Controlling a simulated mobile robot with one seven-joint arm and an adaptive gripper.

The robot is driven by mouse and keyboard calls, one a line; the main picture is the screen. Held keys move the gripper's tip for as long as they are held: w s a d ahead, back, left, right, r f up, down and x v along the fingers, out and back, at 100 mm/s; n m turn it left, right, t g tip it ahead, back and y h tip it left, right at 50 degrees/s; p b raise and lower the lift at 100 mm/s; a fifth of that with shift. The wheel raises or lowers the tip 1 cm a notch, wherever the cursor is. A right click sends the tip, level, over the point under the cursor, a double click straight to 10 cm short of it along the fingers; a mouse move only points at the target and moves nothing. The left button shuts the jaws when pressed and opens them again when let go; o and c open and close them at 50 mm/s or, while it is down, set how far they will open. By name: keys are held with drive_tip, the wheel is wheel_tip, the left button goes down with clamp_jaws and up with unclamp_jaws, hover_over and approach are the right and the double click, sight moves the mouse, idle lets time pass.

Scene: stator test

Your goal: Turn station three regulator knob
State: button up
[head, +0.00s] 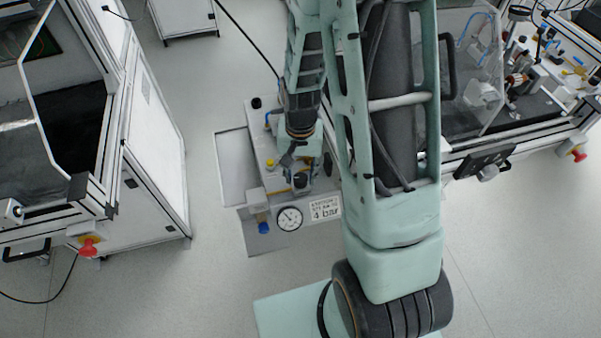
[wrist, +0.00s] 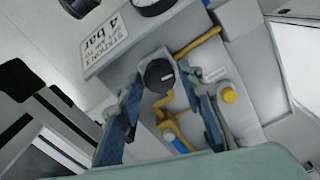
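The black round regulator knob (wrist: 159,75), with a white mark on its face, shows in the wrist view on a light grey panel. In the head view a dark round part, which looks like this knob (head: 300,181), lies just below my gripper (head: 303,163). In the wrist view my gripper (wrist: 161,84) is open, with one blue-grey finger on each side of the knob. Narrow gaps seem to show between fingers and knob; contact is unclear. A label reading "4 bar" (head: 325,209) and a round dial gauge (head: 289,218) are on the panel's front.
A blue knob (head: 263,228) hangs at the unit's front left. Yellow pipe fittings (wrist: 197,41) and a yellow button (wrist: 228,95) sit close to the fingers. A white machine cabinet (head: 150,150) stands left, another station (head: 520,100) right.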

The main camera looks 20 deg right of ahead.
sight(300, 177)
drive_tip(key=shift+o, duration=0.7)
drive_tip(key=shift+r, duration=0.55)
wheel_tip(300, 177, up, 11)
